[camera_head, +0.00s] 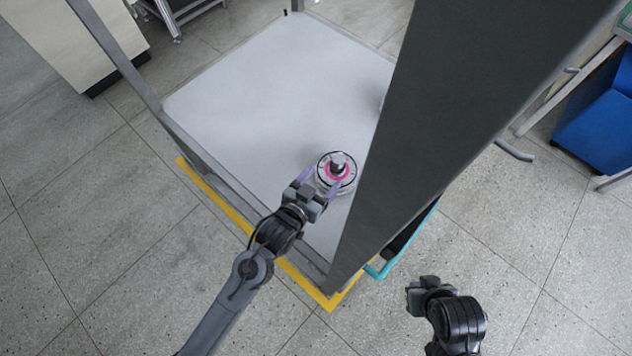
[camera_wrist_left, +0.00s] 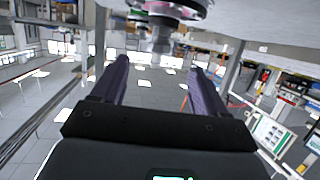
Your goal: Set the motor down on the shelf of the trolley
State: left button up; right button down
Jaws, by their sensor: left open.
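The motor (camera_head: 337,168), a round silver body with a pink ring and a grey shaft on top, stands upright on the trolley's pale grey shelf (camera_head: 260,90), near its front edge. My left gripper (camera_head: 321,181) is open beside the motor's near left side, with its purple fingers spread. In the left wrist view the motor (camera_wrist_left: 165,12) is at the top edge, beyond the tips of the open left gripper (camera_wrist_left: 153,75), and partly cut off. My right gripper (camera_head: 425,290) is empty over the floor outside the trolley; its jaws are too small to read.
A large dark grey trolley panel (camera_head: 450,110) rises right of the motor and hides the shelf's right side. A grey post (camera_head: 120,60) stands at left. A yellow edge (camera_head: 225,212) runs along the base. The shelf's back left is clear.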

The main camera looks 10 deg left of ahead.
pick_arm(q)
jog(key=s+a+f+n+g+y, duration=0.1)
jog(key=s+a+g+y, duration=0.2)
jog(key=s+a, duration=0.6)
jog(key=s+a+f+n+g+y, duration=0.1)
jog(key=s+a+g, duration=0.5)
jog(key=s, duration=0.8)
jog(key=a+n+y, duration=0.1)
jog(key=a+y, duration=0.1)
jog(key=a, duration=0.1)
jog(key=shift+a+g, duration=0.3)
jog(key=shift+w+p, duration=0.1)
jog(key=shift+p, duration=0.2)
notch_tip(320, 180, up, 42)
jog(key=p, duration=4.2)
jog(key=shift+r, duration=0.2)
jog(key=shift+f, duration=0.1)
